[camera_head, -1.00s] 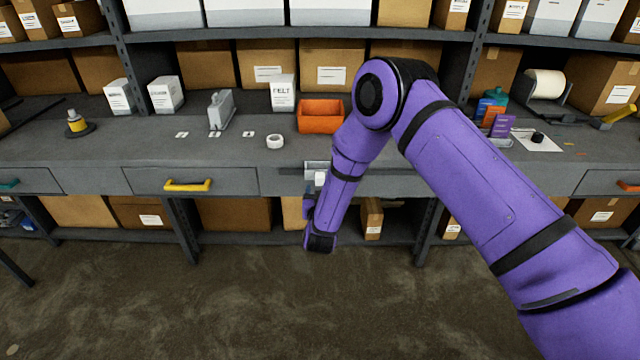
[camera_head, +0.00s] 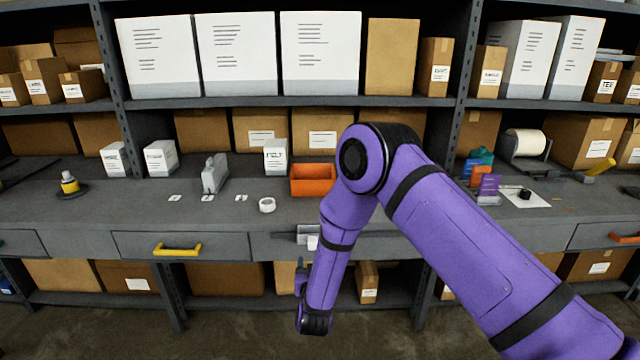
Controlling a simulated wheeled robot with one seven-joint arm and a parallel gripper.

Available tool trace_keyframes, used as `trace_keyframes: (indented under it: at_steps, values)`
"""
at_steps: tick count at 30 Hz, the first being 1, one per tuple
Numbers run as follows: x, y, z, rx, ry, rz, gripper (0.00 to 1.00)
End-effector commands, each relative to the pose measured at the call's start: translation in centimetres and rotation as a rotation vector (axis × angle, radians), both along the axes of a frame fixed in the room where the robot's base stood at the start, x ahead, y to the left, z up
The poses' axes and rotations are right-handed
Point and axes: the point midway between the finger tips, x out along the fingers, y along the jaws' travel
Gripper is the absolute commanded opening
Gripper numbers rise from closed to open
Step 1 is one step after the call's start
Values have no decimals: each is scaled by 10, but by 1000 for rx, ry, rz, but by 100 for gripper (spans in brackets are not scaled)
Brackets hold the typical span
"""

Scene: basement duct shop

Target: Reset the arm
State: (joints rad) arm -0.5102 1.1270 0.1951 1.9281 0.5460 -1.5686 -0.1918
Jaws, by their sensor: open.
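My purple arm comes in from the lower right. Its elbow is raised in front of the bench, and the forearm hangs down to a bent wrist below the bench's front edge. My gripper (camera_head: 309,238) is partly hidden behind the forearm. Its grey and pale parts show in front of the drawer fronts, pointing toward the bench. It is open, and I see nothing held in it. The fingers are small and partly covered.
The grey workbench (camera_head: 120,212) runs across the view. On it are an orange bin (camera_head: 313,180), a white tape roll (camera_head: 267,205), a FELT box (camera_head: 276,157) and a paper roll (camera_head: 526,143). A yellow drawer handle (camera_head: 177,249) sticks out at left. Shelves hold boxes above and below.

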Motion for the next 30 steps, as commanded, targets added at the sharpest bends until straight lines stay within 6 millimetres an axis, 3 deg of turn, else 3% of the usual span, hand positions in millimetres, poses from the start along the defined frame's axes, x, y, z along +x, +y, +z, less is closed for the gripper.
trace_keyframes:
  at_steps: [7,15,23,30]
  values:
    - [30,-14,73,45,88,46,60]
    - [43,-44,162,73,217,107,60]
    - [30,-83,240,75,337,151,60]
    - [-4,-125,301,60,452,174,60]
